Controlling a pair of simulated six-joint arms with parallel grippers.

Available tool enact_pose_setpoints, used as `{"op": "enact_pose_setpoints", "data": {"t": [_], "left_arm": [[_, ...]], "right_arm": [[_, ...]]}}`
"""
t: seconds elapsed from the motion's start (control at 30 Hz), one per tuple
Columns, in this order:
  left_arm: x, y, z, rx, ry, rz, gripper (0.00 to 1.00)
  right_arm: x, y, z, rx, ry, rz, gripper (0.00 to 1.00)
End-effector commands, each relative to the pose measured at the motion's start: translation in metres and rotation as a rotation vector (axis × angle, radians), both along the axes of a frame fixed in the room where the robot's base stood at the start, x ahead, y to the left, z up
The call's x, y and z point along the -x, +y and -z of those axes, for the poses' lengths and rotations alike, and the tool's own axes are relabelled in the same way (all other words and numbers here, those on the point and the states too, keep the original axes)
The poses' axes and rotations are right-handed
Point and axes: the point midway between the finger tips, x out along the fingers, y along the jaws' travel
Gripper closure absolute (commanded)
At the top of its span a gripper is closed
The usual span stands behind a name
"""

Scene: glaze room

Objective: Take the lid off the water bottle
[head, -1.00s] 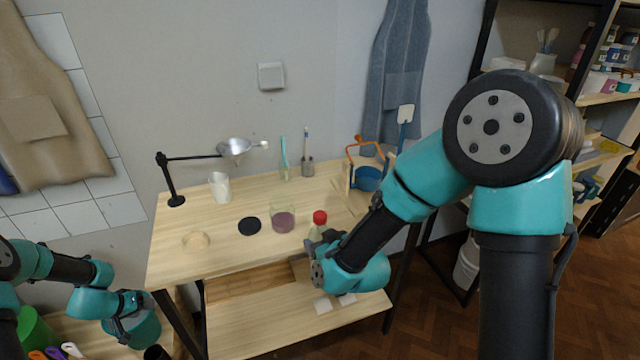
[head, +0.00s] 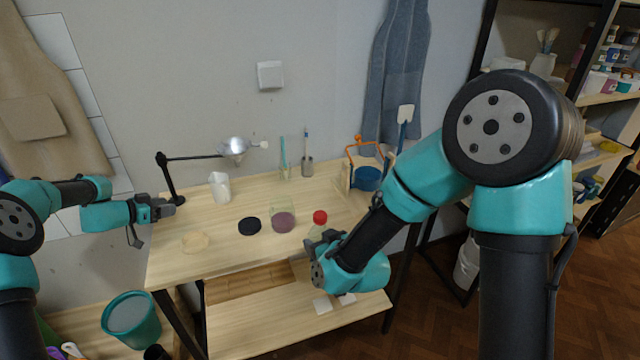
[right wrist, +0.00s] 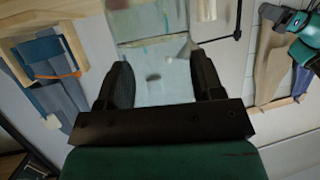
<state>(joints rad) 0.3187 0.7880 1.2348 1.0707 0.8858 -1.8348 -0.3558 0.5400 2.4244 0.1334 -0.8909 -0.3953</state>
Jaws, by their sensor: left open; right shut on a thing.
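The water bottle (head: 315,231) stands at the front right of the workbench, with a red lid (head: 320,217) on top. My right gripper (head: 324,239) is shut on the bottle's body below the lid. In the right wrist view the clear, pale body of the bottle (right wrist: 150,75) fills the space between the two dark fingers of the right gripper (right wrist: 155,85). The lid cannot be made out there. My left gripper (head: 174,206) is open and empty at the left edge of the bench, well away from the bottle.
The workbench (head: 225,250) holds a glass of purple stuff (head: 283,221), a black disc (head: 250,226), a round wooden disc (head: 195,242), a white cup (head: 220,187) and a lamp-like arm (head: 190,157).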

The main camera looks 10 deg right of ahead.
Motion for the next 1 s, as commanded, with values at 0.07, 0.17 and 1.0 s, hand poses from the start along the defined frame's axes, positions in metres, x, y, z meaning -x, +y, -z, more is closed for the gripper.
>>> {"op": "enact_pose_setpoints", "data": {"t": [0.07, 0.17, 1.0], "left_arm": [[0.003, -0.034, -0.009, -0.054, -0.025, 0.103, 0.46], [0.008, -0.071, -0.018, -0.125, -0.059, 0.230, 0.46], [0.114, -0.323, -0.100, -0.733, -0.461, 1.354, 0.46]], "right_arm": [[0.000, 0.000, 0.000, 0.000, -0.001, 0.000, 1.00], [0.000, 0.000, 0.000, 0.000, -0.001, 0.000, 1.00], [0.000, 0.000, 0.000, 0.000, -0.001, 0.000, 1.00]]}}
